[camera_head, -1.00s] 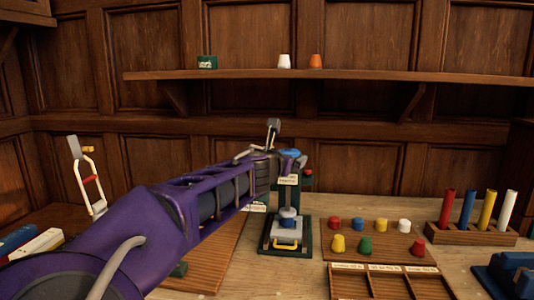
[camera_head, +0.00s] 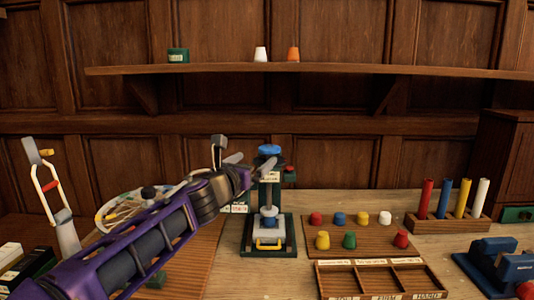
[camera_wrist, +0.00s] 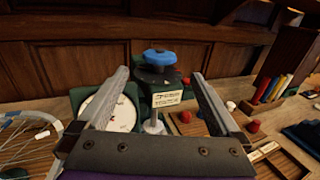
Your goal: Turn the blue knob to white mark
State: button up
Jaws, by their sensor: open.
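The blue knob (camera_head: 269,150) sits on top of a dark green stand with a small label plate, near the middle of the table. In the wrist view the blue knob (camera_wrist: 159,57) is above a black disc, ahead of my gripper and between the lines of its fingers. My gripper (camera_head: 226,154) is open and empty, just left of the knob in the head view. Its two grey fingers also show in the wrist view (camera_wrist: 160,76), apart from the knob. I cannot make out the white mark in either view.
A board with several coloured pegs (camera_head: 340,232) and an empty divided tray (camera_head: 376,262) lie right of the stand. A rack with coloured tubes (camera_head: 447,224) stands further right. A white round dial (camera_wrist: 107,112) is left of the knob. A wooden shelf (camera_head: 330,70) runs behind.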

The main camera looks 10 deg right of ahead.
aim_at(266, 152)
jog(key=x, duration=0.9)
jog(key=shift+w, duration=0.25)
jog(key=c, duration=1.2)
jog(key=shift+d, duration=0.1)
jog(key=shift+c, duration=0.2)
jog(key=shift+n+t+y, duration=0.3)
jog(key=shift+n+y, duration=0.1)
jog(key=shift+y, duration=0.2)
